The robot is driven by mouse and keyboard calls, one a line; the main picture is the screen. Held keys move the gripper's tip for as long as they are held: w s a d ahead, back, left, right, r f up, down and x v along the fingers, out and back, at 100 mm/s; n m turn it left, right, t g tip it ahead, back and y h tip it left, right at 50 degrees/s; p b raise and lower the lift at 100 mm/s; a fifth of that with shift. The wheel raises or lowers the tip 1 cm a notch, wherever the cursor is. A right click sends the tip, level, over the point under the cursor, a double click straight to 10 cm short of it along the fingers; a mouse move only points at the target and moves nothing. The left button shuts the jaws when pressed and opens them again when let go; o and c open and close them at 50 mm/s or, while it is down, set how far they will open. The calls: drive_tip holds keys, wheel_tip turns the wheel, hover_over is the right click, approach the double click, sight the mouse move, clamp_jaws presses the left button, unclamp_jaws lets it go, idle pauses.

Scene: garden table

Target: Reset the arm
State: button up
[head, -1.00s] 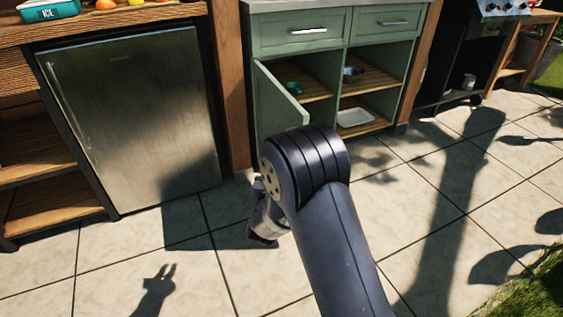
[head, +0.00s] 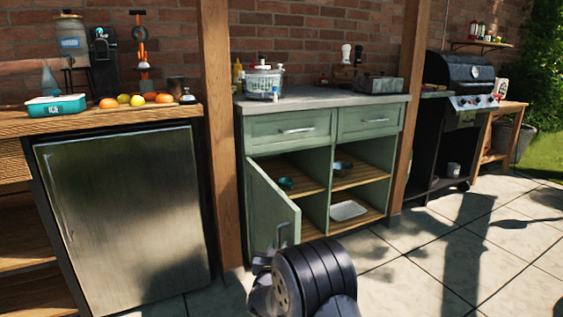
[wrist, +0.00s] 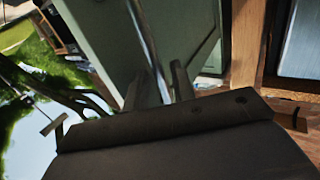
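My arm's dark wrist section shows at the bottom middle of the head view, and my gripper (head: 262,292) is partly hidden beside it, in front of the green cabinet.
The cabinet holds a white tray (head: 348,210) and a teal item (head: 285,183). A metal fridge (head: 125,215) stands left, past a wooden post (head: 219,130). A grill (head: 460,110) stands right. Paved floor (head: 440,265) is clear at the lower right.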

drive_tip(key=shift+w+d, duration=0.15)
drive_tip(key=shift+w, duration=0.5)
drive_tip(key=shift+d, duration=0.15)
